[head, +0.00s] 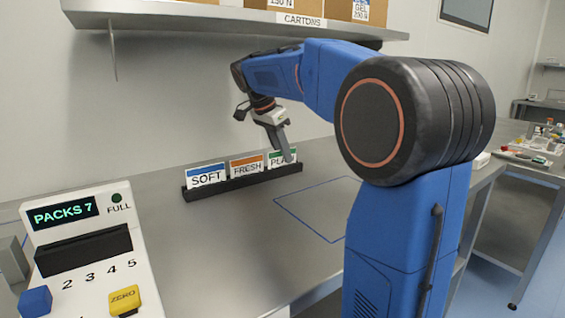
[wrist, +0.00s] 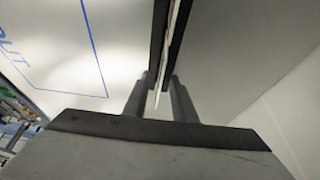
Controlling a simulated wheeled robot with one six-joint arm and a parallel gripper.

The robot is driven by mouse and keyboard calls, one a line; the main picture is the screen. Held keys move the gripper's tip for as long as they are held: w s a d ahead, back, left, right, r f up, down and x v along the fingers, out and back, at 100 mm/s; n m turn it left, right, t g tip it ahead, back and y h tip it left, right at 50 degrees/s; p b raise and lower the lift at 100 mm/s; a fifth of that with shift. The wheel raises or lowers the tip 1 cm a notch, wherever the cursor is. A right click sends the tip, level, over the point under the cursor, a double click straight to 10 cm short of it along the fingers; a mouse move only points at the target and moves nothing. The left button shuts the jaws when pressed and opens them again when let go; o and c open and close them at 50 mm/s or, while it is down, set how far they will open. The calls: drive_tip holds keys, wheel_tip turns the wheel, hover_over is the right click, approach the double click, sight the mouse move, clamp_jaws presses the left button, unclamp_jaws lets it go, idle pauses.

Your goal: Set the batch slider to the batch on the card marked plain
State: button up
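The card marked plain (head: 281,158), with a green band, stands last on the right in a black rack (head: 240,184); my gripper covers part of its lettering. My gripper (head: 287,152) points down at this card. In the wrist view, my gripper's fingers (wrist: 161,92) stand apart on either side of a thin pale card edge (wrist: 158,98); contact is not clear. At the lower left is a white panel (head: 140,265) with a blue block (head: 36,300), apparently the batch slider's knob, left of and below the figures 2 3 4 5. No batch figure on the card is readable.
Cards marked SOFT (head: 206,177) and FRESH (head: 247,165) share the rack. A shelf (head: 230,17) with cartons hangs above. A blue-outlined bench area (head: 315,208) is empty.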

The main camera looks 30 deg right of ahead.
drive_tip(key=shift+f, duration=0.25)
idle(0.3)
clamp_jaws()
drive_tip(key=shift+r, duration=0.1)
drive_tip(key=shift+r, duration=1.85)
drive_tip(key=s, duration=1.8)
drive_tip(key=shift+d, duration=0.35)
